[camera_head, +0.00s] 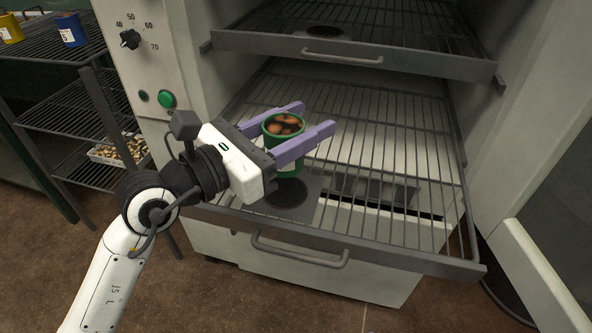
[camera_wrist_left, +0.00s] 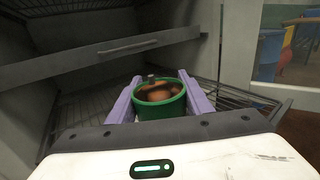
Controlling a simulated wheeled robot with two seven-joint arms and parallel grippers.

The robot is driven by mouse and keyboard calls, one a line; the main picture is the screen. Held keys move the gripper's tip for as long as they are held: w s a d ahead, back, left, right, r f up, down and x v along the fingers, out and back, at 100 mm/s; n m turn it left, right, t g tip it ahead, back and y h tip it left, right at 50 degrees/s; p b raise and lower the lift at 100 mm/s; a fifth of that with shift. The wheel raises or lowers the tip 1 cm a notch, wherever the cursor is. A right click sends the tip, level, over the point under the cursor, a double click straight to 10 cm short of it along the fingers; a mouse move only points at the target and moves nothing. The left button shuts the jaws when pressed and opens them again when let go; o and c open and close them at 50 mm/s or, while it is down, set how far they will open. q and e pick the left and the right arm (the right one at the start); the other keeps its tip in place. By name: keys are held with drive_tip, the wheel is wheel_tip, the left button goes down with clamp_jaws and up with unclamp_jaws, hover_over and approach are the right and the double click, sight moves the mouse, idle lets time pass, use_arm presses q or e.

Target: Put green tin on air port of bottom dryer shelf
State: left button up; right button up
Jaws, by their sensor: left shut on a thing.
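My left gripper (camera_head: 305,131) is shut on the green tin (camera_head: 287,165), which holds brown contents. The tin is upright between the purple fingers and also shows in the left wrist view (camera_wrist_left: 160,112). It is over the front left part of the bottom dryer shelf (camera_head: 392,252), a pulled-out wire rack. A dark round air port (camera_head: 289,192) on a grey plate lies just below and in front of the tin in the head view. I cannot tell whether the tin's base touches anything. My right gripper is not in view.
An upper shelf (camera_head: 345,58) with a handle and a dark round port (camera_head: 327,31) is above. The open dryer door (camera_head: 535,270) stands at the right. At the left, a rack holds a blue tin (camera_head: 70,30), a yellow tin (camera_head: 10,28) and a white tray (camera_head: 118,152).

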use_arm(q)
drive_tip(key=shift+f+b, duration=0.9)
drive_tip(key=shift+f, duration=2.1)
drive_tip(key=shift+f, duration=0.15)
drive_tip(key=o, duration=1.1)
drive_tip(key=shift+r, duration=0.25)
drive_tip(key=v, duration=1.1)
drive_tip(key=shift+s+a+f, duration=0.15)
drive_tip(key=shift+s+f, duration=0.05)
drive_tip(key=shift+s+a+r, duration=0.1)
drive_tip(key=shift+s+a, duration=0.1)
drive_tip(key=shift+a, duration=0.05)
